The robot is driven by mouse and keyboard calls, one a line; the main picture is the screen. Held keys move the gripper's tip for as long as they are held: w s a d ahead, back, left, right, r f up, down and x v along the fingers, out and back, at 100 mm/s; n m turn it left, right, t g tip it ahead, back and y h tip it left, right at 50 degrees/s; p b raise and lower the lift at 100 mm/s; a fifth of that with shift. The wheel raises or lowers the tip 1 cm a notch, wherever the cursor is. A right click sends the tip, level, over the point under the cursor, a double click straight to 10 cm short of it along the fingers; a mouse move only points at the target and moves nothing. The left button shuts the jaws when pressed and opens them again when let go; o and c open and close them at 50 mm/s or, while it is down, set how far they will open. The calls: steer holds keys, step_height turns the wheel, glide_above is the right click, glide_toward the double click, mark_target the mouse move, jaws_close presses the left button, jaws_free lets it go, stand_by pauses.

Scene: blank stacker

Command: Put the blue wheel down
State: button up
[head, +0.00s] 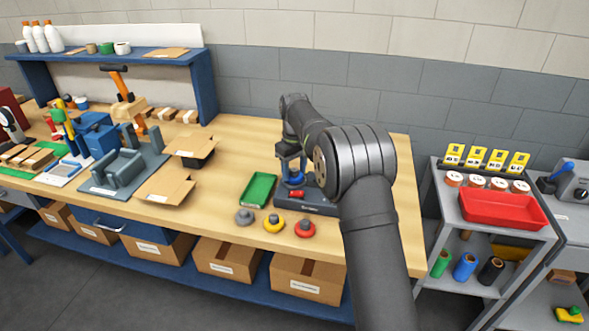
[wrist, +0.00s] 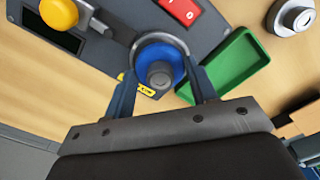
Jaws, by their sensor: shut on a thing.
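The blue wheel (wrist: 160,66) has a grey hub and sits between the two fingers of my gripper (wrist: 163,88), which is shut on it. In the wrist view a pale ring shows around part of the wheel, over the dark grey device (wrist: 95,50). I cannot tell whether the wheel rests on the device or hangs just above it. In the head view the wheel (head: 295,181) shows small under my gripper (head: 291,171), at the back of the device (head: 317,208). My arm hides part of that area.
A green tray (head: 257,190) lies left of the device. A grey wheel (head: 244,216), a yellow wheel (head: 273,223) and a red wheel (head: 304,229) lie along the table's front. The device carries a red switch (wrist: 180,10) and a yellow knob (wrist: 59,13). The right tabletop is clear.

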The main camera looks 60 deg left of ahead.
mark_target(295, 170)
steer(key=shift+f, duration=0.25)
steer(key=o, duration=1)
step_height(295, 170, up, 13)
steer(key=shift+f, duration=0.2)
step_height(295, 170, down, 12)
steer(key=shift+f, duration=0.25)
steer(key=shift+r, duration=0.25)
